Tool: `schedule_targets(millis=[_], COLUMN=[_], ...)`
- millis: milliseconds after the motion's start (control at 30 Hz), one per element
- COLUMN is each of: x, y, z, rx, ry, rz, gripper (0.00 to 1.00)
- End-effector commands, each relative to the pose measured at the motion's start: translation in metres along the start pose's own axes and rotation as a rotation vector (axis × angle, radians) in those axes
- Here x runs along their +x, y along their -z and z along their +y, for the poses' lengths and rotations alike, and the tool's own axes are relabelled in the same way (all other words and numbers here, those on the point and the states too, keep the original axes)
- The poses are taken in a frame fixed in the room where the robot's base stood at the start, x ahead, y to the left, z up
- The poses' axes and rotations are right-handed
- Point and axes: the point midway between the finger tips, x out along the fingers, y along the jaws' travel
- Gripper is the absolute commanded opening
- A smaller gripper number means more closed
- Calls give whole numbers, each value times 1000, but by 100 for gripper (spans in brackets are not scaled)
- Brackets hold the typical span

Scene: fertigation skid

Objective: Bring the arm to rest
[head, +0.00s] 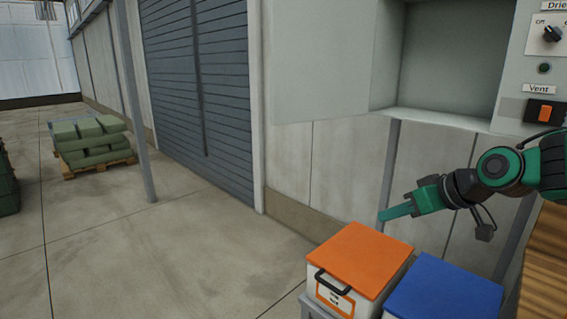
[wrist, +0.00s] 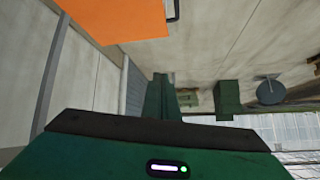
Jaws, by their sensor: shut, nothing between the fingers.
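My arm reaches in from the right edge of the head view, and my gripper (head: 384,215) points left with its fingers closed together and nothing held. It hangs in the air in front of the wall, above and behind the orange-lidded box (head: 360,252). In the wrist view the gripper's green fingers (wrist: 161,98) show close together, with the orange lid (wrist: 115,18) at the top left.
A blue-lidded box (head: 445,290) stands right of the orange one. A panel with an orange Vent switch (head: 541,111) is at the upper right. A post (head: 135,110) and a pallet of green sacks (head: 92,145) stand left. The floor between is clear.

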Motion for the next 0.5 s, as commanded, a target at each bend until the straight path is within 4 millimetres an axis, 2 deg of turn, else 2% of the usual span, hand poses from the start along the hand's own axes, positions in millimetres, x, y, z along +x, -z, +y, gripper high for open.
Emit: schedule_targets(millis=[33,100,233,300,400,500], x=[-9,-25,-64,-88,-120,-145], y=[-27,-67,-141,-178,-224,-257], z=[10,25,41,44,39,31], rx=[56,155,363,483,648,785], ry=[-49,-121,-252,-318,-398,-458], rz=[-73,-181,-363,-450,-554,-629], gripper=[0,0,0,0,0,0])
